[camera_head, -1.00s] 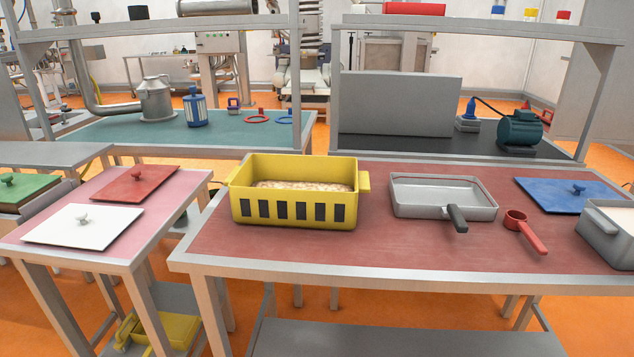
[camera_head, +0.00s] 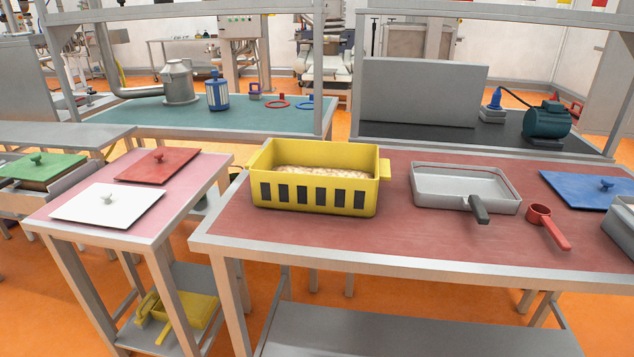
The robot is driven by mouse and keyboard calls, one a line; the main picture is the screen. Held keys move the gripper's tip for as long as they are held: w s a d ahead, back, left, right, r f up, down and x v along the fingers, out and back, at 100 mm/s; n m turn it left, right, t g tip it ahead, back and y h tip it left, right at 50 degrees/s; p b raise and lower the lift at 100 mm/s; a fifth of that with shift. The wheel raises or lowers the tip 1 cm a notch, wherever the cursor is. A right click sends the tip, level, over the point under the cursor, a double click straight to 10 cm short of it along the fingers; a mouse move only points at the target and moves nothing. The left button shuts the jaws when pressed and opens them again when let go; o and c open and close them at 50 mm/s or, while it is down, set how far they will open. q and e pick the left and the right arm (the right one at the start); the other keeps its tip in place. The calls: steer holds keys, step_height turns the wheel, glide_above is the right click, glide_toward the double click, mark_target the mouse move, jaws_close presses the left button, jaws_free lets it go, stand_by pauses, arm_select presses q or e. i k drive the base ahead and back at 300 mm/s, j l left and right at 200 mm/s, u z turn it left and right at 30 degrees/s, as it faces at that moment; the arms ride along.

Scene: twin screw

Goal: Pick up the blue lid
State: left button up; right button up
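The blue lid (camera_head: 592,190) is a flat square plate with a small blue knob. It lies flat at the far right of the red-topped table, behind the grey bin at the right picture edge. Its right edge is close to the picture edge. Neither of my grippers shows in the head view.
On the same table stand a yellow crate (camera_head: 270,200) with pale contents, a grey tray (camera_head: 440,200) with a dark-handled tool, a red scoop (camera_head: 545,222) and a grey bin (camera_head: 621,232). A side table at left holds white (camera_head: 90,210) and red (camera_head: 160,168) lids.

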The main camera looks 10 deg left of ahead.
mark_target(580, 190)
steer(key=l+u, duration=0.3)
steer(key=u, duration=0.2)
steer(key=l+u, duration=0.25)
steer(key=u, duration=0.25)
steer(key=k+l+u, duration=0.15)
steer(key=l, duration=0.2)
steer(key=k+l+u, duration=0.2)
steer(key=l, duration=0.15)
steer(key=k+l, duration=0.15)
steer(key=l, duration=0.2)
steer(key=k+l+u, duration=0.15)
steer(key=l, duration=0.25)
